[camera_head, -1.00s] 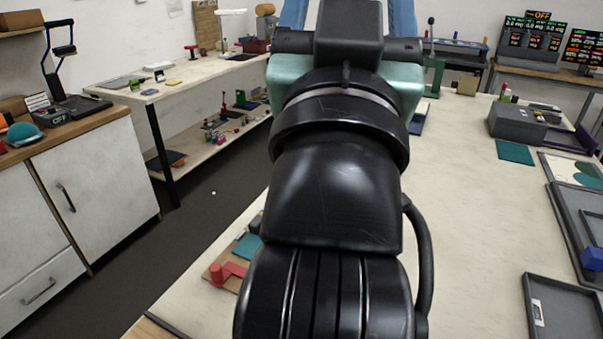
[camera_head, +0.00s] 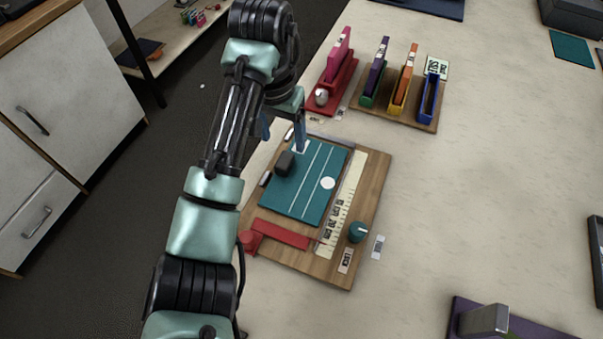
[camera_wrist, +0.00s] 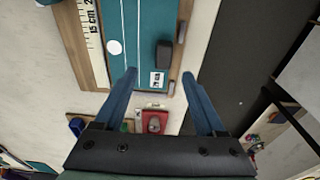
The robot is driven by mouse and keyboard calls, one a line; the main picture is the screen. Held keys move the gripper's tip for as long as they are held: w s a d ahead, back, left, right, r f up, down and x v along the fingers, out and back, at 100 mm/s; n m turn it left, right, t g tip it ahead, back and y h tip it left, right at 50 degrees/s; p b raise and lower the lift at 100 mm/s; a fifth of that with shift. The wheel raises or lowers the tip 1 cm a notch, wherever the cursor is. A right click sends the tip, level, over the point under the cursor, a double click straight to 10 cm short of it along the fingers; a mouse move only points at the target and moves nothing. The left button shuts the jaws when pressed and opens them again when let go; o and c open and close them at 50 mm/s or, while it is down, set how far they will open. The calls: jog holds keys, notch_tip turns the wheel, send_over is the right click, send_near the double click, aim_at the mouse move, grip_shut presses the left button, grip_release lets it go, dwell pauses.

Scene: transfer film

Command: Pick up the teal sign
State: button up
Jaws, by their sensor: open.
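A teal panel (camera_head: 330,165) with white lines and a white disc lies flat on a wooden board (camera_head: 372,185); it also shows in the wrist view (camera_wrist: 122,30). A small card (camera_head: 438,67) with a greenish edge and dark lettering stands in a rack farther back. I cannot tell which of these is the teal sign. My gripper (camera_head: 285,145) is open and empty, above the far left edge of the panel. In the wrist view its blue fingers (camera_wrist: 160,73) appear on either side of a small white label (camera_wrist: 156,84) and just below a black block (camera_wrist: 163,53).
The black block (camera_head: 285,163) sits on the panel. A red bar (camera_head: 281,234) and a teal knob (camera_head: 358,232) are at the board's near side. Behind stand a red holder (camera_head: 338,80) and a rack of coloured holders (camera_head: 398,90). The table's right middle is clear.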

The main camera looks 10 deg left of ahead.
aim_at(284, 160)
jog(key=f, duration=0.3)
jog(key=w+f, duration=0.1)
jog(key=f, duration=0.2)
jog(key=f+p, duration=0.1)
jog(key=f, duration=0.1)
jog(key=shift+w+a+f, duration=0.2)
jog(key=shift+f, duration=0.2)
jog(key=shift+c, duration=0.3)
